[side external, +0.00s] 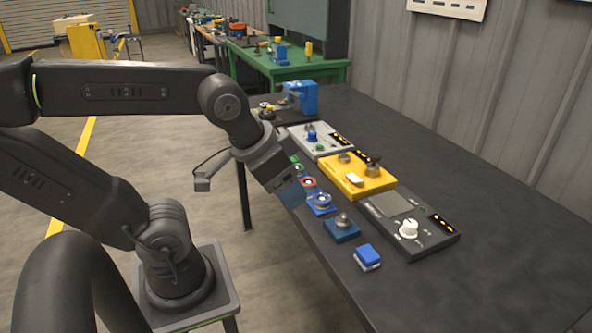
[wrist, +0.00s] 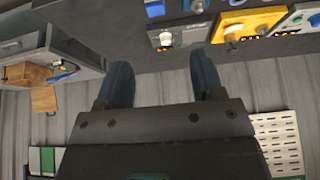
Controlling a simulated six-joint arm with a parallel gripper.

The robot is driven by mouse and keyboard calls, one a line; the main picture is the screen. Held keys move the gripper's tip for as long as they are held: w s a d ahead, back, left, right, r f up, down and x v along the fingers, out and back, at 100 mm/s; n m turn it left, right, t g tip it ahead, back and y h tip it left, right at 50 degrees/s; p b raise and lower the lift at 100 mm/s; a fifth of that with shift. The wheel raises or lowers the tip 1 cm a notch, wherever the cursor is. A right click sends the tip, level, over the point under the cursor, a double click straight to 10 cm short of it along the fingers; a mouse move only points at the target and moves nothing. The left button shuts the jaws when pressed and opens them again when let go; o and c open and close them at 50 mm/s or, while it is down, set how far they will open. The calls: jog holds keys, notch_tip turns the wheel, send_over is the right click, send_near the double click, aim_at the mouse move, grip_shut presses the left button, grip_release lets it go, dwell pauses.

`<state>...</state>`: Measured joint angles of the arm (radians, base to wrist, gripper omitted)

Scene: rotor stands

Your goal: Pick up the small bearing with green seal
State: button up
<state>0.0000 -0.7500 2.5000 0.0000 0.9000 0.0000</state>
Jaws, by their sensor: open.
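My gripper (side external: 290,190) is above the near-left edge of the dark table, tilted downward. In the wrist view its two dark blue fingers (wrist: 160,75) are spread wide with nothing between them. A small piece with green on it (side external: 296,162) shows just behind the gripper in the side view, partly hidden by it. It may be the bearing with the green seal, but it is too small to be sure. A red-ringed piece (side external: 309,183) and a blue piece with a metal ring (side external: 321,202) sit beside the fingers. The wrist view shows no green-sealed bearing clearly.
A blue block with a metal knob (side external: 342,227) and a blue-and-white block (side external: 367,257) lie nearer. Behind stand a grey-white stand (side external: 320,142), a yellow stand (side external: 360,180) and a dark panel with a white knob (side external: 425,235). The table's right side is bare.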

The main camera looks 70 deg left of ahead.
jog(key=o, duration=0.4)
jog(key=n+g+y, duration=0.4)
jog(key=n+g, duration=0.1)
jog(key=n, duration=1.1)
send_over(297, 165)
jog(key=s+d, duration=0.1)
jog(key=d, duration=0.3)
jog(key=f, duration=1.6)
jog(key=shift+s+a+f, duration=0.15)
jog(key=shift+s+f, duration=0.05)
jog(key=shift+f, duration=0.05)
jog(key=shift+x, duration=2.85)
